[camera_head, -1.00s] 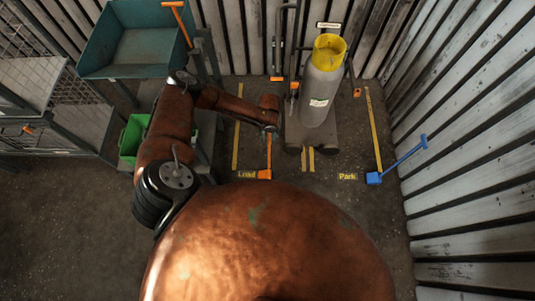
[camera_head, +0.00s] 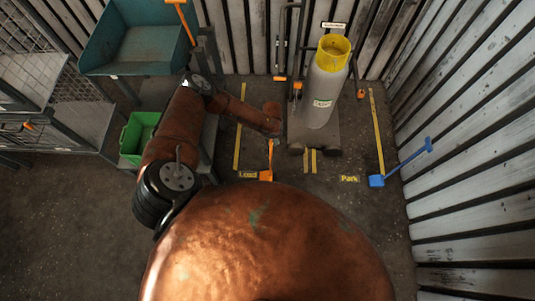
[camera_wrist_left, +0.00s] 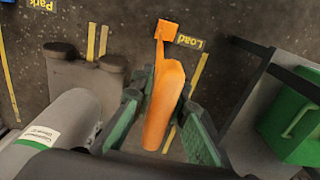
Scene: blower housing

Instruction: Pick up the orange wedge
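The orange wedge (camera_head: 266,175) is on the floor beside the yellow "Load" label, its long handle rising toward my left arm's end. In the left wrist view, the orange wedge (camera_wrist_left: 165,95) has its block at the top and its handle running down toward the camera. My left gripper (camera_wrist_left: 166,95) has its green fingers apart, one on each side of the handle. The fingers look close to the handle, with no clear grip on it. In the head view the arm's end hides most of this gripper. My right gripper is not in view.
A grey cylinder with a yellow top (camera_head: 322,90) stands on a dark base (camera_head: 300,140), close to my left arm. A blue wedge (camera_head: 376,181) lies right by the "Park" label. A green bin (camera_head: 131,140) and a teal tray (camera_head: 130,68) are at left. A ribbed wall bounds the right.

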